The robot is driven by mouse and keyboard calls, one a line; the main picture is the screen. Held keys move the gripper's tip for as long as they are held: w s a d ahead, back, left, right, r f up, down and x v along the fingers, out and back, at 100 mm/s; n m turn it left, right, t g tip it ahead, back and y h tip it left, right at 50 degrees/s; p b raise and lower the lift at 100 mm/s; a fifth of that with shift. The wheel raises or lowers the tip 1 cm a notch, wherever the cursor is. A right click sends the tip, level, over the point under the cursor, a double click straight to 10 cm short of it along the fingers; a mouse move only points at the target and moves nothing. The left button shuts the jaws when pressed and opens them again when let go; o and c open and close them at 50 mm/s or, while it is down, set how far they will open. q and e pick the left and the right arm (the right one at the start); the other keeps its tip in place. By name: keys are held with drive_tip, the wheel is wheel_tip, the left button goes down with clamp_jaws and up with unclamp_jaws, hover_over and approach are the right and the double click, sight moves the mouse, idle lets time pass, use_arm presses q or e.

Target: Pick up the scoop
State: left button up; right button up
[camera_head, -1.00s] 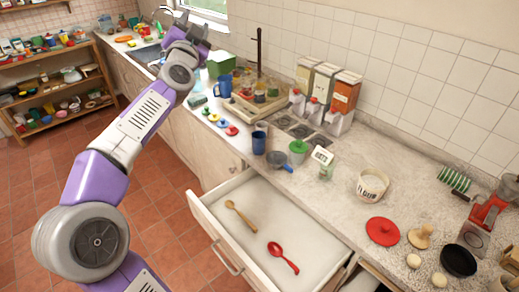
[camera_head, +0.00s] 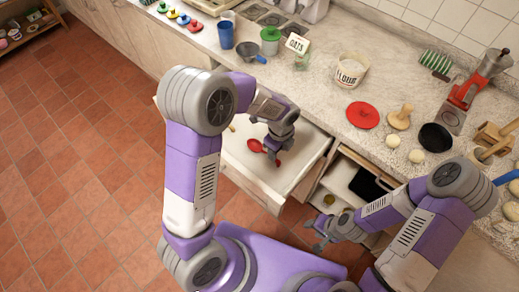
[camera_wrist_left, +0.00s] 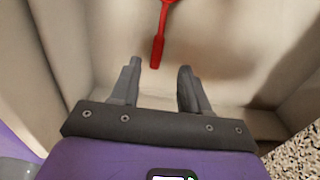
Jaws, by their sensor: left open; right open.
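A red spoon-shaped tool (camera_head: 256,146), which looks like the scoop, lies in the open white drawer (camera_head: 305,152). Its red handle (camera_wrist_left: 159,47) shows in the left wrist view, its end between and just beyond my fingertips. My left gripper (camera_head: 273,158) is over the drawer, next to the red tool and partly hiding it. In the left wrist view the left gripper (camera_wrist_left: 160,70) is open with nothing held. A wooden spoon (camera_head: 232,127) is mostly hidden behind my left arm. My right gripper (camera_head: 318,232) is open and empty, low in front of the cabinet.
Another opened compartment (camera_head: 338,181) is to the right of the drawer. The counter above holds a flour tub (camera_head: 351,70), a red lid (camera_head: 362,115), a blue cup (camera_head: 225,35) and a black bowl (camera_head: 435,137). The tiled floor (camera_head: 90,200) at the left is clear.

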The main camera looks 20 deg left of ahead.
sight(264, 152)
use_arm(q)
drive_tip(key=f, duration=0.1)
drive_tip(key=f+b, duration=0.1)
drive_tip(key=f, duration=0.1)
drive_tip(key=f+b, duration=0.1)
drive_tip(key=f, duration=0.1)
drive_tip(key=shift+s+a, duration=0.1)
drive_tip(key=shift+s, duration=0.2)
drive_tip(key=shift+w+f, duration=0.1)
drive_tip(key=shift+f, duration=0.45)
clamp_jaws()
drive_tip(key=shift+r, duration=0.1)
